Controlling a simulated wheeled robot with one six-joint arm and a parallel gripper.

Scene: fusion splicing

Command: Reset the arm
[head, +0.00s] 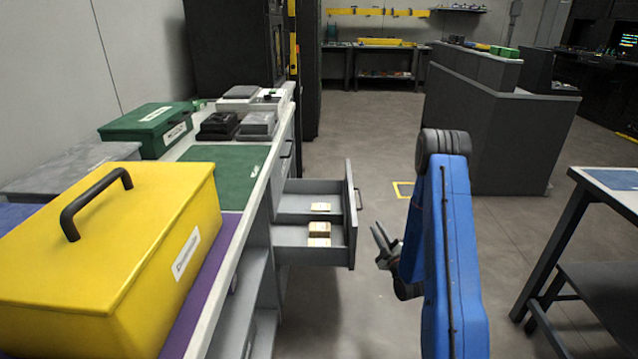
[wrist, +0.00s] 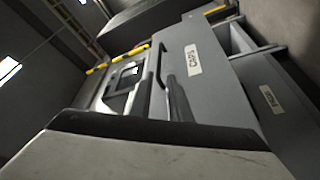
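My blue arm (head: 448,250) reaches forward at the right of the head view and bends down at its dark elbow. My gripper (head: 381,229) hangs in the air over the aisle, just right of the open drawer and apart from it. Its two dark fingers are spread, with nothing visible between them. The drawer (head: 353,215) is pulled out from under the bench, with small beige boxes (head: 319,229) in its compartments. The wrist view is tilted and shows a grey drawer front labelled CAPS (wrist: 200,75) and another labelled front (wrist: 285,115).
A yellow case (head: 120,255) and a green case (head: 150,125) stand on the left bench, with dark devices (head: 240,125) behind a green mat (head: 228,170). A table (head: 600,190) stands at the right. Grey cabinets (head: 490,130) stand farther back. The middle floor is clear.

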